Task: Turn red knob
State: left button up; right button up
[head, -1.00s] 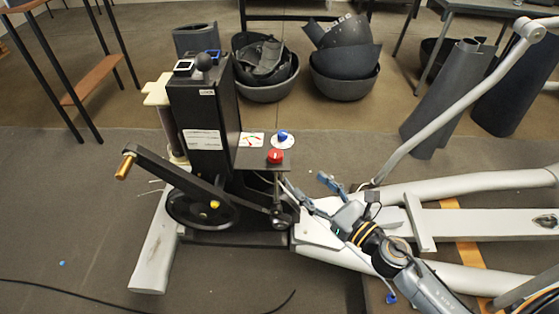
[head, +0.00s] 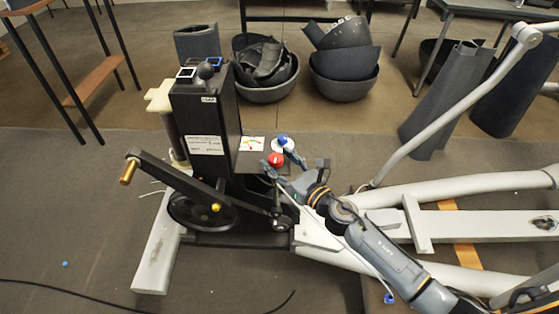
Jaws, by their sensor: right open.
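The red knob (head: 276,159) sits on the small dark shelf (head: 250,160) at the side of the black machine column. My right gripper (head: 278,157) is open, with its fingers at the red knob. One finger reaches past the knob's right side near the blue knob, and the other is just below it. I cannot tell whether either finger touches the red knob. The blue knob (head: 283,140) is on a white dial just behind the red one. My left gripper is not in view.
The black column (head: 208,130) stands left of the shelf, with a crank arm (head: 165,172) in front. A white dial card (head: 251,143) lies beside the knobs. Pale machine rails (head: 480,222) run to the right. Black bins (head: 345,85) stand behind.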

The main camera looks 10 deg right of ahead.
jog(key=c, duration=1.2)
